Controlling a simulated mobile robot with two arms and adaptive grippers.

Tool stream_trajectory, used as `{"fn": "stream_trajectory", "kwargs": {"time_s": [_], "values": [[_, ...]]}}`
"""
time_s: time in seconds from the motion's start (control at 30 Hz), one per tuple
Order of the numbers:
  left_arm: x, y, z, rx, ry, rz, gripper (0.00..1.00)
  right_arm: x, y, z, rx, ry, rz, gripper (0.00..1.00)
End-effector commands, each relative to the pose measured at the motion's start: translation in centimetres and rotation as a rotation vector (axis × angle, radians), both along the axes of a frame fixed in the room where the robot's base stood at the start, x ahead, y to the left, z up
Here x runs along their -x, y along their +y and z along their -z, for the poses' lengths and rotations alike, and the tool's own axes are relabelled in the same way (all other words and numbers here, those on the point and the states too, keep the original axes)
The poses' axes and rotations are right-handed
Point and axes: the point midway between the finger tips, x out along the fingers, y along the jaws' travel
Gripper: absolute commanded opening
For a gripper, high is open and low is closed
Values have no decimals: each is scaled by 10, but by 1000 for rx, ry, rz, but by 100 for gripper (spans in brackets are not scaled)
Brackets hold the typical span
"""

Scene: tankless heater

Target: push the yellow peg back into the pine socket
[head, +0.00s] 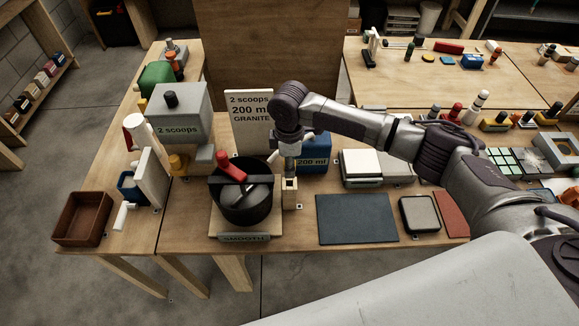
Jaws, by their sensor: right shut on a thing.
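The pine socket (290,196) is a small pale wooden block standing upright on the bench, just right of the black pot. My right gripper (290,175) points straight down directly above it, its fingertips at or very near the socket's top. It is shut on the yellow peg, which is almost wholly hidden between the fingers. I cannot tell how deep the peg sits in the socket. My left gripper is not in view.
The black pot (246,203) with a red handle stands close on the left. A blue "200 ml" box (315,160) and a white sign (249,112) stand behind. A dark mat (356,222) lies to the right. A grey "2 scoops" dispenser (180,115) stands further left.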

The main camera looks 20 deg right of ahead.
Motion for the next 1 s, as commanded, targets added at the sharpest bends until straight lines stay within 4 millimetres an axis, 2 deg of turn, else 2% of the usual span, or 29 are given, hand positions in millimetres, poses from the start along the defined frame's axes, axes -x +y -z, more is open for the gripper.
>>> {"fn": "stream_trajectory", "kwargs": {"time_s": [0.37,1.0], "values": [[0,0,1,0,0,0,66,0,0,1,0,0,0,0],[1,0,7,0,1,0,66,0,0,26,0,0,0,0]]}}
